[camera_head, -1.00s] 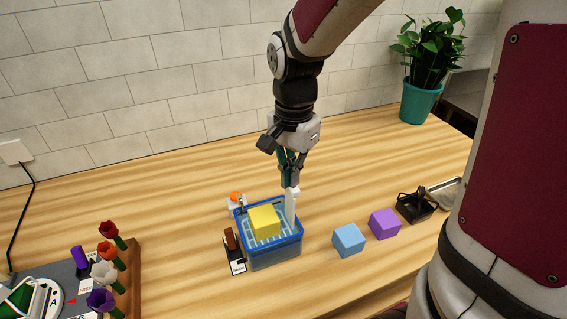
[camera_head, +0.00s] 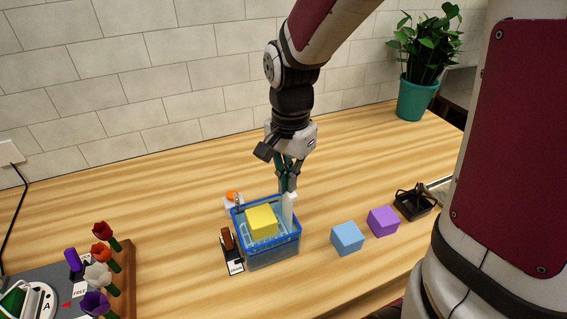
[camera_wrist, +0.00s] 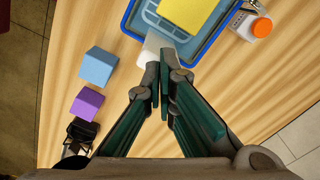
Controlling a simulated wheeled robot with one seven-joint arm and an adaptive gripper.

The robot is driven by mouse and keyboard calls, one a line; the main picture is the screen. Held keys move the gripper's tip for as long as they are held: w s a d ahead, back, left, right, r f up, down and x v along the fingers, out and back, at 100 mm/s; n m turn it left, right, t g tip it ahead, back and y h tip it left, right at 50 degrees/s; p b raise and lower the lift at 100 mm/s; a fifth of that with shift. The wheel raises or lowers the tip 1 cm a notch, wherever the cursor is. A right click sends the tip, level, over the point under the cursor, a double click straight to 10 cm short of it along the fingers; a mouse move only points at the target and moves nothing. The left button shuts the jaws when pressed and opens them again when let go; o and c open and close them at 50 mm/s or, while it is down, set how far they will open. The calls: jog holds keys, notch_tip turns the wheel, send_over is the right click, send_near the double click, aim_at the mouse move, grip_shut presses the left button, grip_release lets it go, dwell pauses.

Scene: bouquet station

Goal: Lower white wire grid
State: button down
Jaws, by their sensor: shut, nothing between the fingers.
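The white wire grid (camera_head: 266,236) lies inside a blue basin (camera_head: 273,259), low in what looks like water, and carries a yellow block (camera_head: 261,219). A white upright handle (camera_head: 288,212) rises at the basin's right side. My gripper (camera_head: 288,188) points down at the top of this handle, with its fingers shut and nothing between them. In the wrist view the fingertips (camera_wrist: 163,78) are at the handle's white top (camera_wrist: 153,48); whether they touch it I cannot tell. The grid (camera_wrist: 165,18) and yellow block (camera_wrist: 188,14) show beyond, cut by the frame edge.
A light blue block (camera_head: 347,239) and a purple block (camera_head: 383,221) stand right of the basin. An orange-capped bottle (camera_head: 232,200) is behind its left corner, and a brown-handled item (camera_head: 228,240) stands at its left. Artificial flowers (camera_head: 100,268) stand far left.

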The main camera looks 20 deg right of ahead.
jog(key=shift+f, duration=0.15)
jog(key=shift+f+b, duration=0.45)
jog(key=shift+f, duration=0.55)
jog(key=shift+r+p, duration=1.55)
jog(key=shift+r, duration=1)
jog(key=shift+s+r, duration=0.15)
jog(key=shift+r, duration=0.25)
jog(key=s+r+n+t, duration=0.5)
jog(key=s+r+n, duration=0.7)
jog(key=s+r, duration=0.1)
jog(key=shift+s+t, duration=0.3)
jog(key=shift+s, duration=0.55)
